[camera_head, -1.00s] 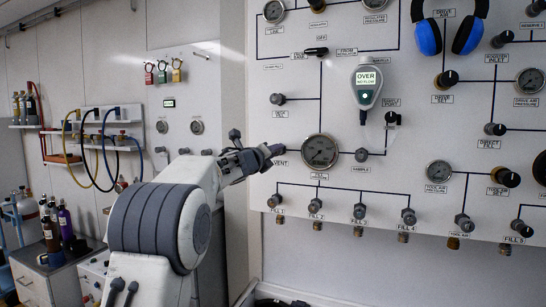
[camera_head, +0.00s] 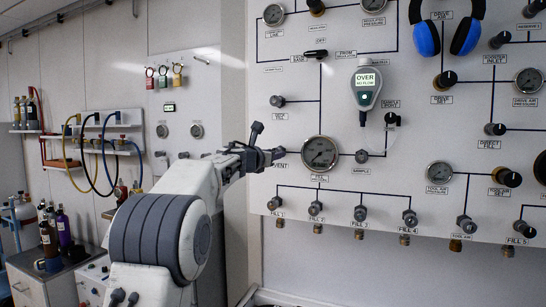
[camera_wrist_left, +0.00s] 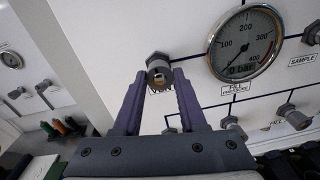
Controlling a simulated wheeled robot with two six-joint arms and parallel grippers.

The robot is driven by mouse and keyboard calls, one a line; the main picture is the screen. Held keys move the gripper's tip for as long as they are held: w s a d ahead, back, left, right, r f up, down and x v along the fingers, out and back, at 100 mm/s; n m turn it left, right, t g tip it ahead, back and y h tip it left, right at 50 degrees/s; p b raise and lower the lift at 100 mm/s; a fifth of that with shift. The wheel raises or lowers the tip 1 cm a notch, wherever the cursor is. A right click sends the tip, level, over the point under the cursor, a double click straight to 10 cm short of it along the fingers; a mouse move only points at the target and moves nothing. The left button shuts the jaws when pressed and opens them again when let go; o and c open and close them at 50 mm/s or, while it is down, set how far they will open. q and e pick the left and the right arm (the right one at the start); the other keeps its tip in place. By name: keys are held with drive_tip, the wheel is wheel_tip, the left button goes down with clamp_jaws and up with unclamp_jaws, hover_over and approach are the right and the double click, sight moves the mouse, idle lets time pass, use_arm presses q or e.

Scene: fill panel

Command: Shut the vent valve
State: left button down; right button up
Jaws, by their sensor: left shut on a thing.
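The vent valve is a small grey knob on a stem (camera_wrist_left: 158,72) on the white panel, just left of the fill pressure gauge (camera_wrist_left: 245,43). Its label, partly covered in the wrist view, reads VENT in the head view. My right gripper is not in view.
A row of fill valves (camera_head: 316,208) lies below the gauge, and the sample valve (camera_head: 361,156) is to its right. A handheld meter (camera_head: 367,88) showing OVER hangs above. Blue ear defenders (camera_head: 446,38) hang at upper right. A side wall holds hoses (camera_head: 90,150).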

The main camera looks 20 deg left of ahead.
use_arm(q)
drive_tip(key=shift+f+m, duration=0.2)
drive_tip(key=shift+m, duration=0.7)
drive_tip(key=shift+c, duration=2.3)
unclamp_jaws()
drive_tip(key=shift+r, duration=0.1)
drive_tip(key=s+b, duration=0.3)
drive_tip(key=s, duration=0.7)
drive_tip(key=shift+s+a+r+b, duration=0.15)
drive_tip(key=shift+s+a+b, duration=0.1)
drive_tip(key=shift+a+b, duration=0.15)
